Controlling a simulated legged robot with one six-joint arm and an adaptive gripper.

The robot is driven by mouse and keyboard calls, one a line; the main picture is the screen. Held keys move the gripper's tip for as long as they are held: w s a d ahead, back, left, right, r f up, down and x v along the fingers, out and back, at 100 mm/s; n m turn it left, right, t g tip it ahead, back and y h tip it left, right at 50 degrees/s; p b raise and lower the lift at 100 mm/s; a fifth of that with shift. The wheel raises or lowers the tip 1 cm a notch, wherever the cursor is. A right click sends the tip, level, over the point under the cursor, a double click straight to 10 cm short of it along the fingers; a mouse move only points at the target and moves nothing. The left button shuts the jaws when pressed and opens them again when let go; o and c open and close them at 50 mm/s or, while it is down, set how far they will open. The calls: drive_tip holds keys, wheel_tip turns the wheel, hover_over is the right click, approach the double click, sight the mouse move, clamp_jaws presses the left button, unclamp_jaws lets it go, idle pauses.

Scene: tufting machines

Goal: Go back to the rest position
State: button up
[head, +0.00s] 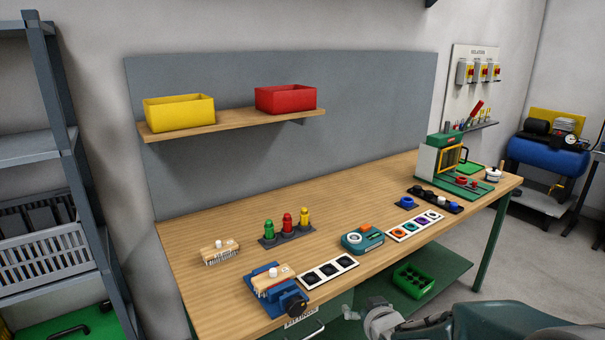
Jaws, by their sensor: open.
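My gripper (349,313) shows small and partly cut off at the bottom of the head view, in front of the workbench's near edge. It is open, and I see nothing held in it. My grey wrist and dark green arm stretch from there to the lower right corner. The wooden workbench (215,270) lies beyond the gripper. A blue vise (262,304) with a wooden-backed brush (273,281) in it stands at the bench's near left, left of the gripper. A green crate (414,281) sits on the lower shelf behind the wrist.
On the bench are another brush (220,251), colored bottles (287,222), a teal device (362,240) and a green machine (452,165). Yellow (179,112) and red (286,99) bins sit on a wall shelf. A metal rack (66,150) stands left, a blue compressor (549,155) right. Floor shows at the right.

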drive_tip(key=s+d+r+m+g+h, duration=0.1)
drive_tip(key=s+r+g, duration=0.2)
drive_tip(key=s, duration=0.9)
drive_tip(key=s+d+r+g+h, duration=0.1)
drive_tip(key=s+r+g, duration=0.2)
drive_tip(key=s, duration=0.9)
wheel_tip(320, 180, up, 4)
drive_tip(key=shift+f+m+g, duration=0.2)
drive_tip(key=shift+m+g, duration=0.1)
drive_tip(key=shift+m, duration=0.1)
